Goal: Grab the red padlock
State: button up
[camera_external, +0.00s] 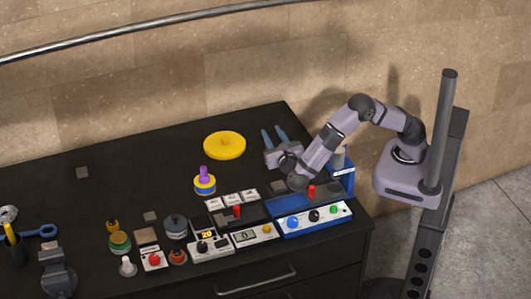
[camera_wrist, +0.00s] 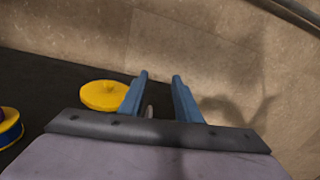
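I cannot make out a padlock for certain. Two small upright red pieces stand on the black table, one (camera_external: 311,191) on the blue control box and one (camera_external: 237,211) behind the white boxes; both are too small to identify. My gripper (camera_external: 274,132) is above the back right of the table, with its blue fingers pointing toward the wall, away from both red pieces. In the wrist view its fingers (camera_wrist: 160,76) are apart, with nothing held between them. No red thing shows in the wrist view.
A yellow disc (camera_external: 224,145) lies left of my gripper. The blue control box (camera_external: 315,219) and white boxes (camera_external: 211,246) line the front right. A purple-topped yellow and blue piece (camera_external: 204,182) stands mid-table. A vise (camera_external: 57,271) is front left. The back left is mostly clear.

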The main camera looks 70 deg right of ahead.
jog(key=f, duration=0.2)
jog(key=f+p, duration=0.1)
jog(key=f, duration=0.2)
jog(key=f+p, duration=0.1)
jog(key=f, duration=0.2)
jog(key=shift+w+d, duration=0.25)
jog(key=shift+d, duration=0.15)
jog(key=shift+p+x, duration=1.2)
jog(key=shift+x, duration=1.8)
jog(key=shift+w+d, duration=0.25)
jog(key=shift+d, duration=0.05)
grip_shut()
